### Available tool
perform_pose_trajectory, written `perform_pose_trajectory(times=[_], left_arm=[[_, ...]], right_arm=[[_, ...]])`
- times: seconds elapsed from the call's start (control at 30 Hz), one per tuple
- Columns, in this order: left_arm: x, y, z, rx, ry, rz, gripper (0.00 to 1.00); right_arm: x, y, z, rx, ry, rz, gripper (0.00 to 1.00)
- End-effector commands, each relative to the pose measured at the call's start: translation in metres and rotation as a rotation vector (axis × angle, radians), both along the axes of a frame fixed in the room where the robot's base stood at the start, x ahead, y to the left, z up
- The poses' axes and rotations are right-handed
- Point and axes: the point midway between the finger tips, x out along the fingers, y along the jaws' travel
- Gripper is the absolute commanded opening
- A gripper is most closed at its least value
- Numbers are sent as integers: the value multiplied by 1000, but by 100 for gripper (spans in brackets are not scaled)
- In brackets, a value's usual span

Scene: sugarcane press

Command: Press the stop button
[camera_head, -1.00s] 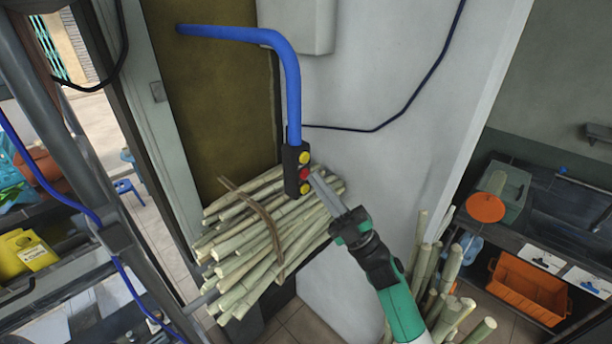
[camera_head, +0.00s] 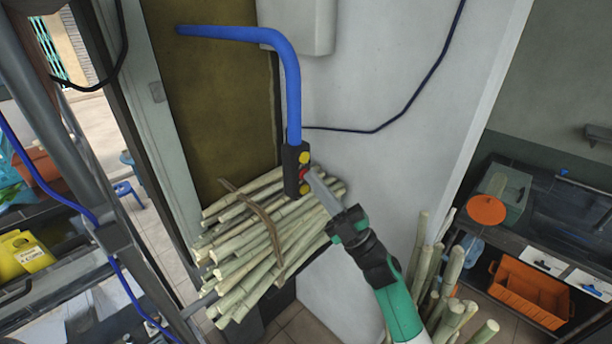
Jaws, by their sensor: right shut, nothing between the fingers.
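A black control box (camera_head: 292,170) hangs at the lower end of a blue bent pipe (camera_head: 292,95). I cannot tell whether the button is pushed in. My left gripper is not in view.
A tied bundle of sugarcane (camera_head: 245,250) lies behind and below the box. More cane stalks (camera_head: 452,270) stand right of my right arm. An orange crate (camera_head: 530,290) sits at the right.

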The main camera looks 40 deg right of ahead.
Motion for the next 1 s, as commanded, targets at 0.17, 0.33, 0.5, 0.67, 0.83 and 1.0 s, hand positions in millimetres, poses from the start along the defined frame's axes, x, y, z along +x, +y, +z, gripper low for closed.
perform_pose_trajectory(times=[0.17,0.33,0.5,0.67,0.83,1.0], left_arm=[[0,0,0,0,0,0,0],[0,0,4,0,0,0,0],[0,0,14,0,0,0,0],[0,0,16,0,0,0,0],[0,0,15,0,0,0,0],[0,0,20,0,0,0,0]], right_arm=[[0,0,0,0,1,0,0],[-3,-1,1,0,2,-1,0],[-12,-1,3,0,1,0,0],[-17,-2,1,0,0,0,0],[-17,-2,0,0,0,0,0],[-21,-3,2,0,0,-1,0]])
